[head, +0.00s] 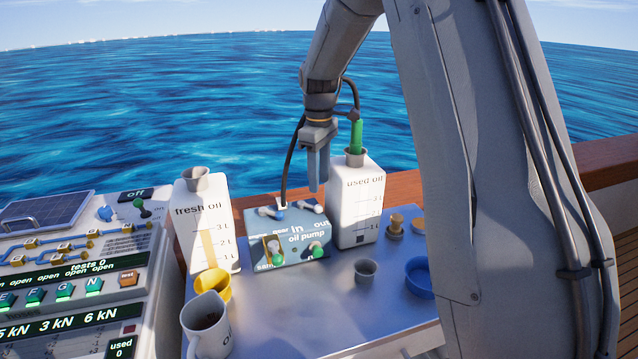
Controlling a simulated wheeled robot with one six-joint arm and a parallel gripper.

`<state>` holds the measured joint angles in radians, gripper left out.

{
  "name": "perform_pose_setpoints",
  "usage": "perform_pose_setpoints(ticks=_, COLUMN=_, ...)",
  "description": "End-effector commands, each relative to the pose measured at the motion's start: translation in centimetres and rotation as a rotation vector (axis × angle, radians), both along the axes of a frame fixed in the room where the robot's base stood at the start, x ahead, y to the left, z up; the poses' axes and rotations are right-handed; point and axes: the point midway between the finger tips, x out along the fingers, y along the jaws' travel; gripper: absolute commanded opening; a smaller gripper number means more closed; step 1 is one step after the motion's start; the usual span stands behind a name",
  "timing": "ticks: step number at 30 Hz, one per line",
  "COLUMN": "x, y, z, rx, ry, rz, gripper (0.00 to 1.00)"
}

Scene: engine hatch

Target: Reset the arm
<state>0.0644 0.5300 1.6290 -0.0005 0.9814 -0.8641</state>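My gripper (318,170) hangs from my arm with its fingers pointing down, above the oil pump (290,240) and left of the used oil container's neck. The fingers overlap from this side, so the gap between them is not clear. I see nothing held in them. A green handle or nozzle (356,137) stands upright at the grey funnel of the white used oil container (368,195), right of my gripper and apart from its fingers. A dark hose (288,160) loops behind my gripper and down to the pump.
A white fresh oil container (198,225) stands left of the pump. On the metal table (310,310) are a grey cup (365,271), a yellow funnel (213,284), a jug (205,325) and a blue bowl (420,277). A control panel (75,275) fills the left. Open water lies behind.

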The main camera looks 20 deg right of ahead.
Motion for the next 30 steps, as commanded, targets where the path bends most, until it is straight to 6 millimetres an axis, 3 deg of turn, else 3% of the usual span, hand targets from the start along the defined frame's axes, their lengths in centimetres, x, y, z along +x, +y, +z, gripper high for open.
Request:
perform_pose_setpoints(ticks=10, x=0.0, y=0.0, z=0.0, rx=0.0, ry=0.0, rz=0.0, gripper=0.39)
perform_pose_setpoints(ticks=14, x=-1.2, y=0.3, z=-0.1, rx=-0.001, ry=-0.005, rz=-0.037, gripper=0.39)
perform_pose_setpoints(ticks=20, x=-6.7, y=1.5, z=-1.1, rx=0.002, ry=-0.023, rz=-0.202, gripper=0.39)
perform_pose_setpoints(ticks=30, x=-21.4, y=3.5, z=-4.2, rx=0.023, ry=-0.069, rz=-0.605, gripper=0.39)
